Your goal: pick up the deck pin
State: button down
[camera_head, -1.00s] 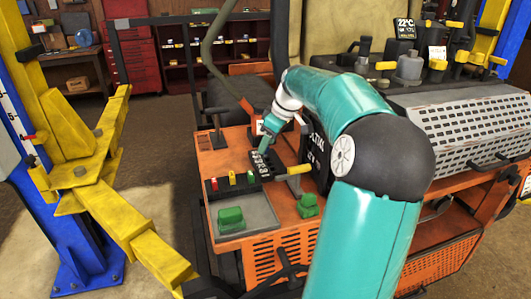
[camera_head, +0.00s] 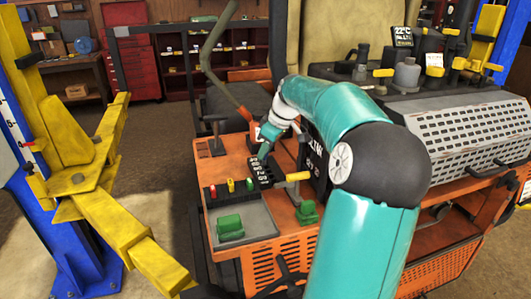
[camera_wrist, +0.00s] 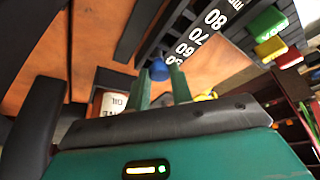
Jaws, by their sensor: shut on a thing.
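The deck pin (camera_wrist: 158,70) shows as a small blue knob between my fingertips in the wrist view. My gripper (camera_wrist: 161,84) is shut on it; the gripper also shows in the head view (camera_head: 263,154). The pin is at the edge of a black height plate (camera_wrist: 200,50) with white numbers, which lies on the orange deck (camera_head: 226,171) in the head view. The pin's lower part is hidden, so I cannot tell whether it sits in a hole. The pin is too small to make out in the head view.
A grey tray (camera_head: 258,222) with a green block (camera_head: 230,227) lies in front of the plate. Red, yellow and green knobs (camera_head: 230,185) stand beside it. A yellow handle (camera_head: 297,177) is close to the right of my gripper. A yellow lift arm (camera_head: 115,222) is at the left.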

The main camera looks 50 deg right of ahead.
jog(key=shift+r, duration=0.45)
jog(key=s+a+r, duration=0.3)
jog(key=s+r, duration=0.8)
jog(key=s, duration=0.2)
jog(key=shift+s+r, duration=0.25)
jog(key=shift+s, duration=0.1)
